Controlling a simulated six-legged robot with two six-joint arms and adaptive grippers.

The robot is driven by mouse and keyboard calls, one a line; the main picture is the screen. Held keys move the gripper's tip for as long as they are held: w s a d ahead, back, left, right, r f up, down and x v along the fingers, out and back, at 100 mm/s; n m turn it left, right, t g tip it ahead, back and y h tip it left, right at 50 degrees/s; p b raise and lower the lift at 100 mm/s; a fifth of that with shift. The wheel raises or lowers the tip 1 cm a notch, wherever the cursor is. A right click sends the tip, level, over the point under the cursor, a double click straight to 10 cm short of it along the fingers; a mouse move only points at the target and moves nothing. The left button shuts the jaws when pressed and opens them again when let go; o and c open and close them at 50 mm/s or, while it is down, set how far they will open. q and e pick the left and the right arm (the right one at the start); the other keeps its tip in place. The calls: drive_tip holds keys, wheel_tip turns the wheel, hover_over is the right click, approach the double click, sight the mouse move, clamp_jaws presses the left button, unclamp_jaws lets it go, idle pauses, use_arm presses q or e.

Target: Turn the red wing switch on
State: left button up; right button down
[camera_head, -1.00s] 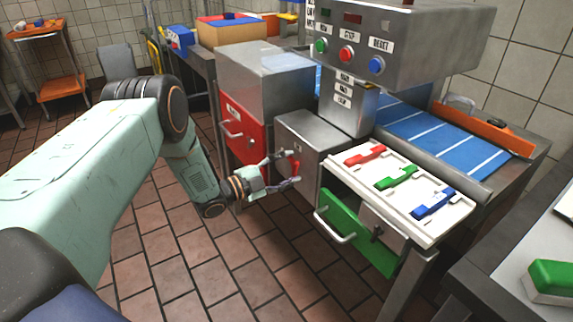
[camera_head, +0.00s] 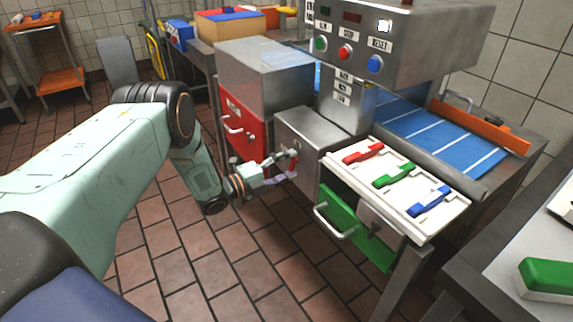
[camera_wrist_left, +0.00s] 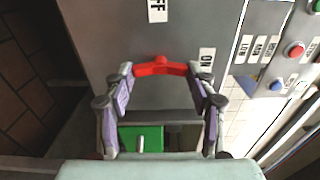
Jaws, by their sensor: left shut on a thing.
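The red wing switch (camera_wrist_left: 160,67) is on the side of a grey metal box (camera_wrist_left: 185,30). In the left wrist view its wings lie across the picture, the right end near the "ON" label (camera_wrist_left: 207,58). A label ending in "FF" (camera_wrist_left: 156,10) is above it. My left gripper (camera_wrist_left: 161,80) is shut on the switch, one finger at each end of the wings. In the head view my left gripper (camera_head: 293,163) is against the box (camera_head: 312,135) and mostly hides the switch. My right gripper is not in view.
A control panel (camera_head: 410,45) with green, red and blue buttons stands above. A red drawer front (camera_head: 240,130) is behind the gripper. Floor is clear in front.

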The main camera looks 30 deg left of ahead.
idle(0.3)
use_arm(q)
drive_tip(key=o, duration=1.2)
drive_tip(key=shift+c, duration=0.2)
drive_tip(key=v, duration=1.2)
drive_tip(key=shift+d, duration=0.1)
drive_tip(key=x, duration=1.2)
